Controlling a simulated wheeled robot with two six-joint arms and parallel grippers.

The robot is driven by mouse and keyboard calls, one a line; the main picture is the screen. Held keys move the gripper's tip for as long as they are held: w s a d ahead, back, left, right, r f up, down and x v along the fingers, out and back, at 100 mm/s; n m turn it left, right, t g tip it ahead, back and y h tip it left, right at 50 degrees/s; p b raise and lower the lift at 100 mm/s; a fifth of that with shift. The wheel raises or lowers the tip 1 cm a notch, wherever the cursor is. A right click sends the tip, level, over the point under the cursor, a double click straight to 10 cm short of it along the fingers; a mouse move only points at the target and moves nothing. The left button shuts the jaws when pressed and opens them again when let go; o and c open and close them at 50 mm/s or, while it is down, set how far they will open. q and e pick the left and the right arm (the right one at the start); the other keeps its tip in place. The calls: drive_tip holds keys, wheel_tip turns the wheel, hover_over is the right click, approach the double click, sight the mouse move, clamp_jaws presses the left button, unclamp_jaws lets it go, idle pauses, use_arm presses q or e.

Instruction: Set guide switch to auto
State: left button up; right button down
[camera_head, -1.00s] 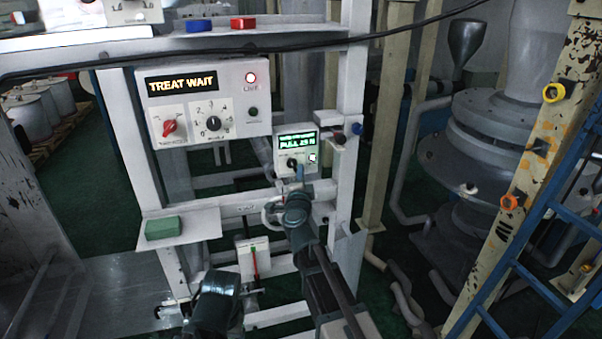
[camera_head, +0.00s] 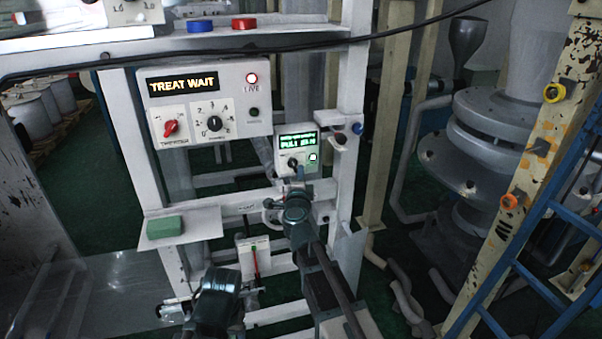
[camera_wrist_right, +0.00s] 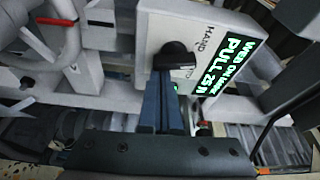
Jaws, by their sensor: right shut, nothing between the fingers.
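The guide switch is a black knob (camera_head: 292,162) on a small white box (camera_head: 284,158) with a green-lit display reading "PULL" and a number. The right wrist view shows the black knob (camera_wrist_right: 175,56) close up, with "HAND" printed on one side and a partly hidden label on the other. My right gripper (camera_head: 299,174) is just below the knob; in the wrist view its shut blue fingers (camera_wrist_right: 167,92) point at the knob, their tips at its lower edge. I cannot tell whether they touch.
A larger panel (camera_head: 235,75) with a "TREAT WAIT" display, a red knob (camera_head: 171,127) and a black dial (camera_head: 214,123) is at upper left. A green block (camera_head: 164,227) lies on a shelf. A blue ladder (camera_head: 520,268) stands at right. A white post flanks the small box.

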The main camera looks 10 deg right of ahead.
use_arm(q)
drive_tip(key=shift+r, duration=0.25)
use_arm(e)
drive_tip(key=shift+a+m, duration=0.1)
drive_tip(key=shift+m, duration=0.3)
use_arm(q)
drive_tip(key=shift+f, duration=0.1)
use_arm(e)
drive_tip(key=shift+a+f, duration=0.2)
idle(0.8)
drive_tip(key=shift+d, duration=0.1)
idle(1.1)
drive_tip(key=d, duration=0.3)
drive_tip(key=shift+w+d+f, duration=0.1)
drive_tip(key=shift+d, duration=0.05)
use_arm(q)
drive_tip(key=shift+d, duration=0.65)
use_arm(e)
drive_tip(key=v, duration=1)
drive_tip(key=shift+d, duration=0.25)
